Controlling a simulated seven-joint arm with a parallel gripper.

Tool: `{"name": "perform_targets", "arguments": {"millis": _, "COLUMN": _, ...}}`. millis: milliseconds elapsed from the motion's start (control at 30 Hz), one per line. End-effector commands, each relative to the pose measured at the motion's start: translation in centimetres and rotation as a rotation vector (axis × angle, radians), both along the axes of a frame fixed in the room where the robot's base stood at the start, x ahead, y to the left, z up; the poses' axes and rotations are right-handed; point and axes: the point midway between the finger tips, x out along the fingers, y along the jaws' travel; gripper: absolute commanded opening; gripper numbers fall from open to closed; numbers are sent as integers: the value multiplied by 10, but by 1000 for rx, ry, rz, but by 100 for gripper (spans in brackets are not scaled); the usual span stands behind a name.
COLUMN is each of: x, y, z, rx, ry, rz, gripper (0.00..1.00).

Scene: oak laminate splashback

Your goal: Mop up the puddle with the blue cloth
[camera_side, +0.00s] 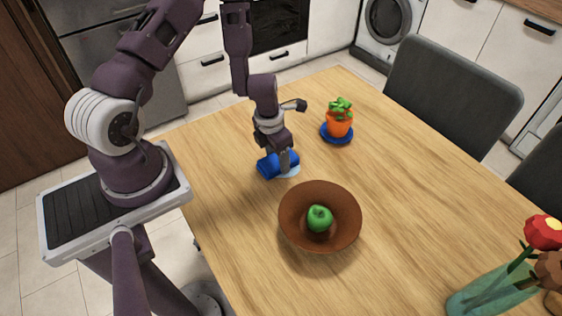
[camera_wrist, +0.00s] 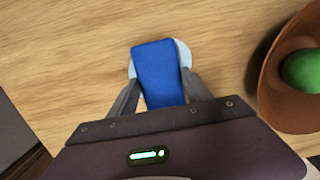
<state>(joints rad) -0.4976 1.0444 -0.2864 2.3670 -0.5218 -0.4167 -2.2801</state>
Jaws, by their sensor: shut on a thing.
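The blue cloth (camera_side: 270,167) is a folded blue block low at the table surface in the side view. In the wrist view the cloth (camera_wrist: 158,75) lies between the two fingers of my gripper (camera_wrist: 160,98), which is shut on it. The puddle (camera_side: 290,171) is a pale patch on the table, showing at the right of the cloth in the side view. In the wrist view the puddle (camera_wrist: 184,52) shows as pale blue edges around the far end of the cloth, which covers the rest. My gripper (camera_side: 285,160) points down over the puddle in the side view.
A brown bowl (camera_side: 292,218) with a green apple (camera_side: 319,218) stands close to the puddle. An orange pot with a green plant (camera_side: 339,121) stands on a blue saucer (camera_side: 337,139) behind. A flower vase (camera_side: 490,292) is at the front right. The wooden table (camera_side: 420,200) is otherwise clear.

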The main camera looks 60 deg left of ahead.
Motion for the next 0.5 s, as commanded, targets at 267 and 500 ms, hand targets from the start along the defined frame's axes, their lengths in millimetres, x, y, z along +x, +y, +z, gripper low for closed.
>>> {"name": "perform_targets", "arguments": {"millis": 267, "x": 5, "y": 29, "z": 0, "rx": 2, "ry": -2, "rz": 3, "gripper": 13}}
{"name": "perform_targets", "arguments": {"millis": 500, "x": 9, "y": 29, "z": 1, "rx": 1, "ry": -1, "rz": -3, "gripper": 13}}
